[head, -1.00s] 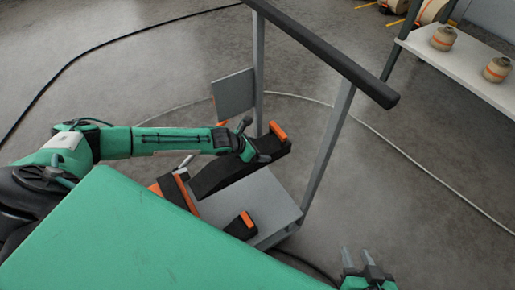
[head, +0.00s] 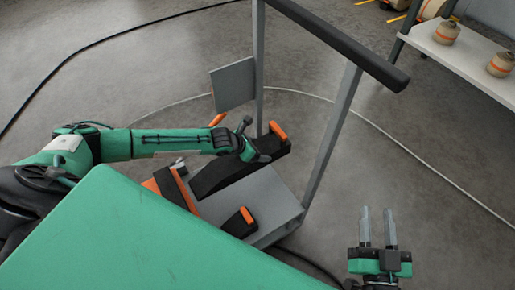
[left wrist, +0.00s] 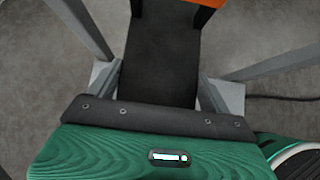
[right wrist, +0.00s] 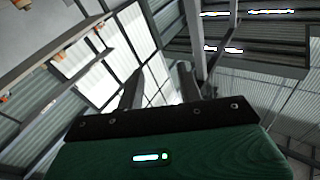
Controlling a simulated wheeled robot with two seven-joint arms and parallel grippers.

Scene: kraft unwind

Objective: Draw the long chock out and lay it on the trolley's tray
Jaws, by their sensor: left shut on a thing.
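The long chock (head: 228,174), a black wedge with an orange end (head: 278,131), lies lengthwise over the trolley's grey tray (head: 272,190). My left gripper (head: 256,152) is shut on it near the orange end. The black chock also fills the upper middle of the left wrist view (left wrist: 165,50). I cannot tell whether its underside touches the tray. My right gripper (head: 378,228) is open and empty, fingers pointing up, to the right of the trolley and apart from it. Its two fingers also show apart in the right wrist view (right wrist: 160,90).
A shorter black chock with an orange top (head: 240,222) sits at the tray's near edge. An orange and black part (head: 172,189) is left of the tray. The trolley's posts and dark handle bar (head: 340,50) rise behind. A shelf (head: 470,55) with jars stands far right.

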